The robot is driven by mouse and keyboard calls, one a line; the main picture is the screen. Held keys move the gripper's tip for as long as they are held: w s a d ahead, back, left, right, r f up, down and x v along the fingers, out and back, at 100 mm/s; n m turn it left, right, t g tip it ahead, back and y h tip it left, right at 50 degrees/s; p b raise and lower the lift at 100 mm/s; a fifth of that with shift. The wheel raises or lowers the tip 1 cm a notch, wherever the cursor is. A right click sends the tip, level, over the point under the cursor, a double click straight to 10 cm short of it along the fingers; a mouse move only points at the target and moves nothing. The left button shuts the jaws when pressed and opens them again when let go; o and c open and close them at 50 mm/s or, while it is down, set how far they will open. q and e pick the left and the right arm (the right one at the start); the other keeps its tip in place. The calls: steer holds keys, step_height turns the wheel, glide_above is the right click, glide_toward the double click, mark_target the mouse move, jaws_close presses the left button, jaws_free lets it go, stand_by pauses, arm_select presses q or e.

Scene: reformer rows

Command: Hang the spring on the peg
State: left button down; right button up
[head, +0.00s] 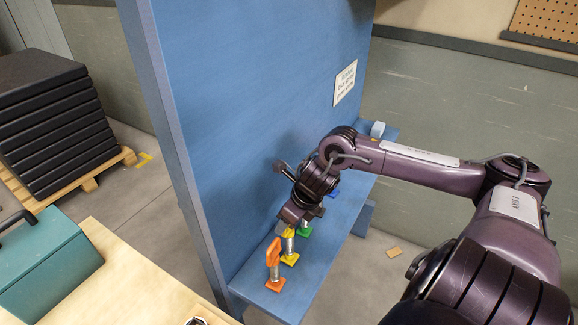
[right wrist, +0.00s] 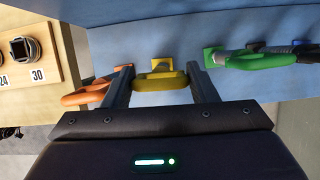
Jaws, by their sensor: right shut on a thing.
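Springs with coloured loop handles and matching square bases stand in a row along a blue ledge (head: 318,262). My right gripper (right wrist: 161,86) is shut on the yellow loop of the yellow spring (right wrist: 160,82), with one finger at each side of it. In the head view the metal coil of the yellow spring (head: 289,245) shows below the gripper, above a yellow base (head: 289,259). I cannot tell whether the coil is joined to that base. No separate peg can be made out. My left gripper is not in view.
The orange spring (head: 273,252) stands close on the near side; the green spring (right wrist: 262,62) lies to the right in the wrist view. A tall blue panel (head: 255,110) rises behind the ledge. A teal toolbox (head: 45,262) sits on the wooden bench (head: 130,285) at left.

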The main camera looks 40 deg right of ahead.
steer(key=shift+f, duration=0.3)
steer(key=shift+f, duration=0.15)
steer(key=o, duration=1.4)
steer(key=shift+c, duration=0.2)
